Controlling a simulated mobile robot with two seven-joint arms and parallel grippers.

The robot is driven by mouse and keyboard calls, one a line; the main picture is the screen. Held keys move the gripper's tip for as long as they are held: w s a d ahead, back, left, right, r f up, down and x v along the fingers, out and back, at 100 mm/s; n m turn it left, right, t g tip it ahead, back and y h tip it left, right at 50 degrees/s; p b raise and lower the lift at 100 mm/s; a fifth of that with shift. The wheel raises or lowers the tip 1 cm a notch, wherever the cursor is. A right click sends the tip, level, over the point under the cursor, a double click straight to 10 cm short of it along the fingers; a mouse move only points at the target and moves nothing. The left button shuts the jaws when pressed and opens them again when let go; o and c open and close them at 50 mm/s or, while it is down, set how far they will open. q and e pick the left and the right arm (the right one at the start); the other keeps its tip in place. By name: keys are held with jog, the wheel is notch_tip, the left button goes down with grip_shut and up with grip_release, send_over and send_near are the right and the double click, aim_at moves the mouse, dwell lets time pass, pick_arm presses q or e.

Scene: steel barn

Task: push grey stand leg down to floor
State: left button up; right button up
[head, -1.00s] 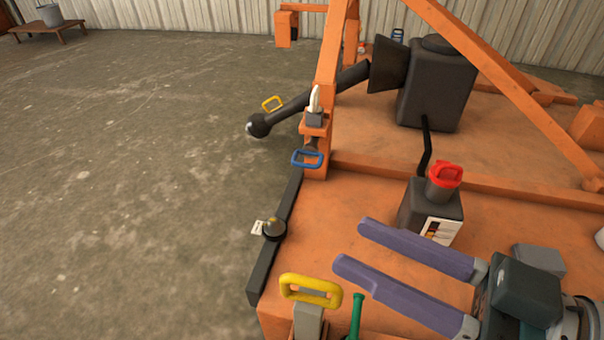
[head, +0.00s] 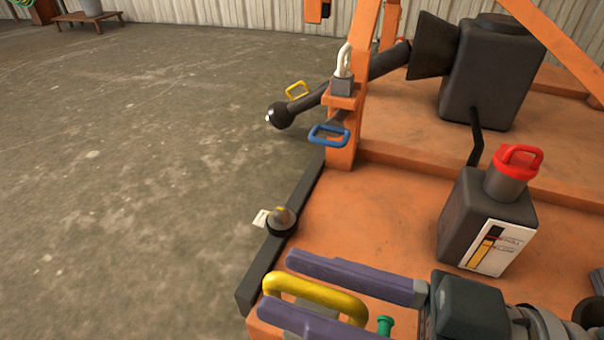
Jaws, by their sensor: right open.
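The grey stand leg (head: 298,301) is at the near left corner of the orange machine, with a yellow loop handle (head: 325,292) on top. Only a little of the grey shows; my gripper hides the rest, and its foot and the floor below are out of sight. My right gripper (head: 278,285) is open, its two purple fingers on either side of the yellow handle, one beyond it and one in front. I cannot tell whether they touch it. My left gripper is not in view.
The orange machine bed (head: 370,220) fills the right side. A dark can with a red cap (head: 490,222) stands on it. A black bar (head: 282,240) runs along its left edge. A blue handle (head: 328,135) is farther back. The concrete floor (head: 130,200) at left is clear.

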jog(key=shift+x, duration=0.8)
grip_shut()
dwell(0.9)
